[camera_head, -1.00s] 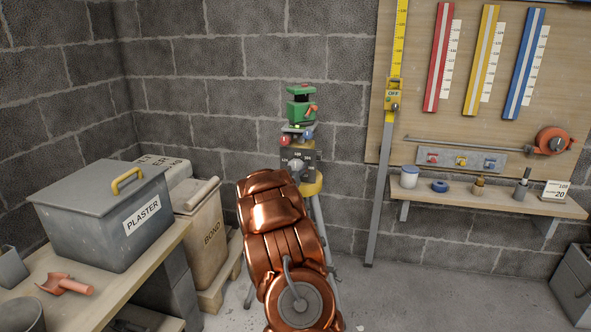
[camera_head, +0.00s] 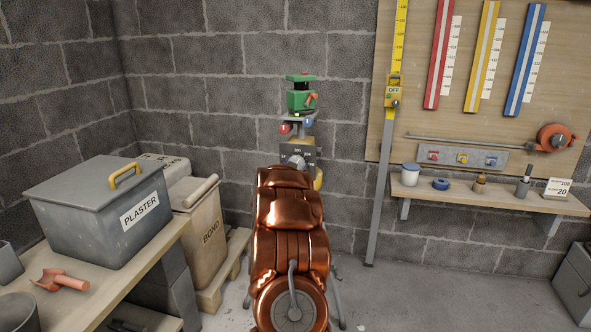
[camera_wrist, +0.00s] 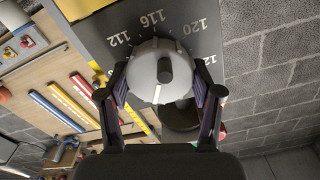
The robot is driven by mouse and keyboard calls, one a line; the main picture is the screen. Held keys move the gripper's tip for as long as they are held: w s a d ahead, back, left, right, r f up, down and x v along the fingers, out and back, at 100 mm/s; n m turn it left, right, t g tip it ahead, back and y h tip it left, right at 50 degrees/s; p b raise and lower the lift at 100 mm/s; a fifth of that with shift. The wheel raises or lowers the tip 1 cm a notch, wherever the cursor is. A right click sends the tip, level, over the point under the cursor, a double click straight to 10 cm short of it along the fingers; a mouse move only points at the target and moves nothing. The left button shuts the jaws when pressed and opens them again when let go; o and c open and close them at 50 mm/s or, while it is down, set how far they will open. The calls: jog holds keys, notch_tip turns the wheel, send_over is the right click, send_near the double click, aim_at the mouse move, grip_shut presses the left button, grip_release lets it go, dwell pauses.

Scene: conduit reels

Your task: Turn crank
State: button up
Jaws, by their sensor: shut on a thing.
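A round grey knob (camera_wrist: 160,72) with a white line and a dark slot sits on a dark dial plate (camera_wrist: 205,50) marked 112, 116 and 120. In the wrist view my gripper (camera_wrist: 161,92) is shut on the knob, one finger on each side. In the head view the knob (camera_head: 294,162) shows just above my arm, on the plate of a tripod stand (camera_head: 340,308); my arm hides my fingers. I cannot make out a separate crank on the stand.
A wall shelf (camera_head: 490,200) with small items is at right. An orange reel (camera_head: 555,137) hangs above it. A yellow-and-grey upright (camera_head: 378,190) stands near the tripod.

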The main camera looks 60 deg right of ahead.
jog(key=m+b, duration=0.1)
jog(key=m, duration=0.1)
jog(key=m+b, duration=0.2)
jog(key=m, duration=0.1)
jog(key=shift+f+m+b, duration=0.25)
jog(key=shift+m+b, duration=0.05)
jog(key=shift+b, duration=0.05)
jog(key=m+b, duration=0.2)
jog(key=m, duration=0.1)
jog(key=shift+m+b, duration=0.3)
jog(key=m+b, duration=0.1)
jog(key=m, duration=0.1)
jog(key=shift+m+b, duration=0.3)
jog(key=shift+b, duration=0.1)
jog(key=shift+s+r+m+b, duration=0.1)
jog(key=shift+m+b, duration=0.25)
jog(key=shift+m, duration=0.15)
jog(key=o, duration=1.1)
jog(key=shift+o, duration=0.2)
jog(key=shift+a, duration=0.1)
